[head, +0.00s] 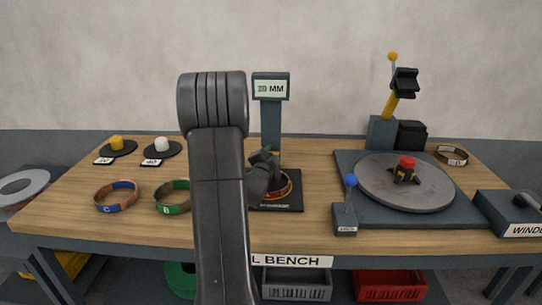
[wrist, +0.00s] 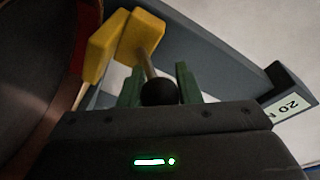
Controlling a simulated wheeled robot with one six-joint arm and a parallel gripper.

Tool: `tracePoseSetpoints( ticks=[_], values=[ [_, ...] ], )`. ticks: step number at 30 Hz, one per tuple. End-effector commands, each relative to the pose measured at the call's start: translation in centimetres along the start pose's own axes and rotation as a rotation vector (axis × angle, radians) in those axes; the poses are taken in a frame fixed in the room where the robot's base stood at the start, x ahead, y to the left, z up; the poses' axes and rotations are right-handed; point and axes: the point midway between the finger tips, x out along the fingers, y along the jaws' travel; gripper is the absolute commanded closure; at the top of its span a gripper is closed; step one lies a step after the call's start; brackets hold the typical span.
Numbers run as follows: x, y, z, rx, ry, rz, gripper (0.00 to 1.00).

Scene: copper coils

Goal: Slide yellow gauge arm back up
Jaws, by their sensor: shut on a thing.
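The gauge stands at the middle of the bench, with a grey column (head: 270,125) and a display reading MM (head: 271,87) on top. In the wrist view, the yellow gauge arm (wrist: 138,35) sits beside the grey column (wrist: 215,50), and a rod runs from it to a black ball knob (wrist: 160,93). My gripper (wrist: 158,88) is shut on the knob, its green fingers on either side. In the head view, my gripper (head: 264,160) is low in front of the column, and my arm hides part of the gauge. A reddish coil (head: 288,186) lies on the gauge base (head: 290,204).
Blue (head: 118,196) and green (head: 172,197) banded coils lie at left. A blue-knobbed lever (head: 350,182) and a round turntable (head: 430,190) with a red-topped hub stand at right. A yellow-armed post (head: 390,103) rises behind. The bench between gauge and turntable has some free room.

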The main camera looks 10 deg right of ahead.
Motion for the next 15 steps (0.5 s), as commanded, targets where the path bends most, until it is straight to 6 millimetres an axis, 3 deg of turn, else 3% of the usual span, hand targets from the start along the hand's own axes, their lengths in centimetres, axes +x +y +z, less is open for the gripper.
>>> tracePoseSetpoints(
  ticks=[9, 15],
  values=[
    [0.1, -4.8, -3.2, 0.003, 0.005, -0.006, 1.0],
    [0.1, -5.9, -4.0, 0.001, 0.003, -0.003, 1.0]
  ],
)
